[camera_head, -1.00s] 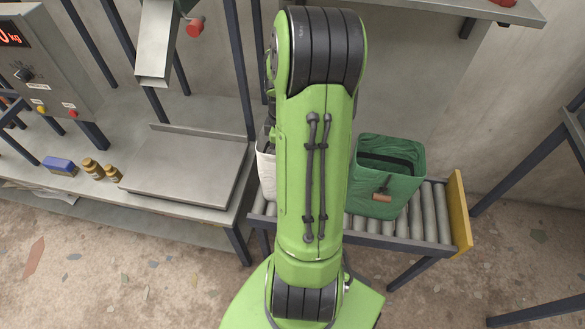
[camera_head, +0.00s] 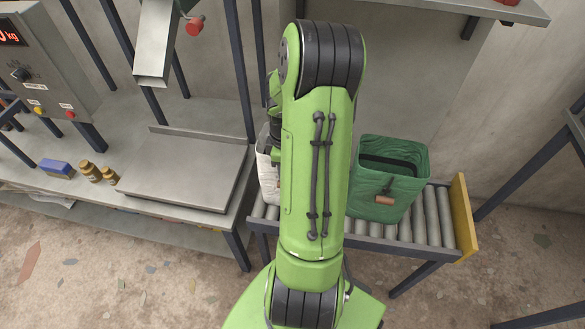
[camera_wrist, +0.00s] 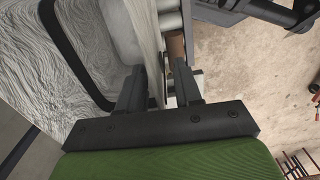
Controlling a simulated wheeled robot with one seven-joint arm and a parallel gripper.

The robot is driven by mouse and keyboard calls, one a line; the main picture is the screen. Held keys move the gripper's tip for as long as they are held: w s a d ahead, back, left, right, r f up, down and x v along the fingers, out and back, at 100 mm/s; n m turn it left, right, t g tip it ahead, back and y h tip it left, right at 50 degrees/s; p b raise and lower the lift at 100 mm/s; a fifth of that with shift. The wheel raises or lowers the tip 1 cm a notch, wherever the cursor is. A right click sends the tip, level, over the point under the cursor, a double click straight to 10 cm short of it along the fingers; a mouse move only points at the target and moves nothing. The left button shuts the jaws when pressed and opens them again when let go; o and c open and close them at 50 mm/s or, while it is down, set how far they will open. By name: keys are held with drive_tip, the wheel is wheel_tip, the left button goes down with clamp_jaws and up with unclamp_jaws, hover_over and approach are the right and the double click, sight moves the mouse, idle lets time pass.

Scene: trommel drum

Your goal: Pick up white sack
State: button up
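The white sack (camera_head: 267,172) stands on the roller conveyor, mostly hidden behind my arm in the head view. In the wrist view the white sack (camera_wrist: 80,45) shows its open top with a black inner rim, and a brown toggle (camera_wrist: 176,47) on its outer side. My gripper (camera_wrist: 158,82) is at the sack's edge, its two fingers apart. One finger is on the inner side of the wall and the other is on the outer side near the toggle. A gap shows between the fingers, with the wall in it.
A green sack (camera_head: 386,200) stands right of my arm on the roller conveyor (camera_head: 432,215), which ends at a yellow stop plate (camera_head: 461,215). A bench with a flat scale plate (camera_head: 185,170) is at left, under a metal chute (camera_head: 155,45). A shelf is above right.

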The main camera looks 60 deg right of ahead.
drive_tip(key=shift+f, duration=0.1)
clamp_jaws()
idle(0.5)
